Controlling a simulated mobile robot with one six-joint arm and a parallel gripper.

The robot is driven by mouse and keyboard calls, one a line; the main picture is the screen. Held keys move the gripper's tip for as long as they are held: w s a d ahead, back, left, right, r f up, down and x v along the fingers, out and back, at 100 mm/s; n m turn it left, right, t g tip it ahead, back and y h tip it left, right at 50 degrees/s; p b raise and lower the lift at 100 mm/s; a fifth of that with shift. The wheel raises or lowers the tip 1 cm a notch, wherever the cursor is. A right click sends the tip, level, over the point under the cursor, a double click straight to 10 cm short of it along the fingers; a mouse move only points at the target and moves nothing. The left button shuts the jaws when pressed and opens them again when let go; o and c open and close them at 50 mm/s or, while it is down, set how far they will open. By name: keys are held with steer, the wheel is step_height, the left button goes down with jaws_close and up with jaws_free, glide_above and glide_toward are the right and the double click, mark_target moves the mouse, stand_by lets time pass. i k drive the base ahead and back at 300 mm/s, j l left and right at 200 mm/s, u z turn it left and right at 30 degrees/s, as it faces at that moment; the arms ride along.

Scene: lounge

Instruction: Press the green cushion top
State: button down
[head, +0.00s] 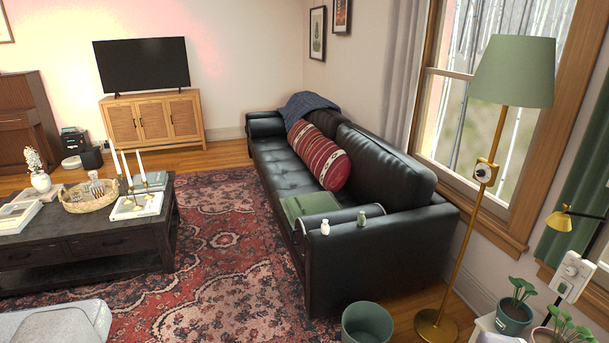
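The green cushion (309,205) lies on the near end of the seat of a black leather sofa (395,250). Its top faces up and is largely visible. The sofa's near armrest and a dark curved bar-like shape stand close along its near side and hide part of that edge. No hand or object rests on the cushion. My gripper is not in view.
A red patterned bolster (318,155) lies farther back on the sofa. Two small bottles (325,227) stand on the near armrest. A green bin (367,323) and floor lamp (436,325) stand right. A dark coffee table (110,250) stands left; patterned rug (225,240) between is clear.

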mark_target(314, 203)
steer(key=i+u, duration=0.35)
steer(key=i+l+u, duration=0.1)
steer(key=i+u, duration=0.3)
steer(key=i+l+u, duration=0.35)
steer(key=i, duration=0.15)
steer(key=i+l+u, duration=0.2)
steer(key=i+u, duration=0.2)
steer(key=i+z, duration=0.45)
steer(key=i, duration=0.25)
steer(key=i+j+z, duration=0.15)
steer(key=i+z, duration=0.3)
steer(key=i, duration=0.2)
steer(key=i+j+z, duration=0.45)
steer(key=i, duration=0.2)
steer(key=i+j+z, duration=0.45)
steer(key=i+z, duration=0.45)
steer(key=i+j+z, duration=0.1)
steer(key=z, duration=0.35)
steer(key=i+j+z, duration=0.3)
steer(key=z, duration=0.15)
steer(key=i+j+z, duration=0.35)
steer(key=z, duration=0.15)
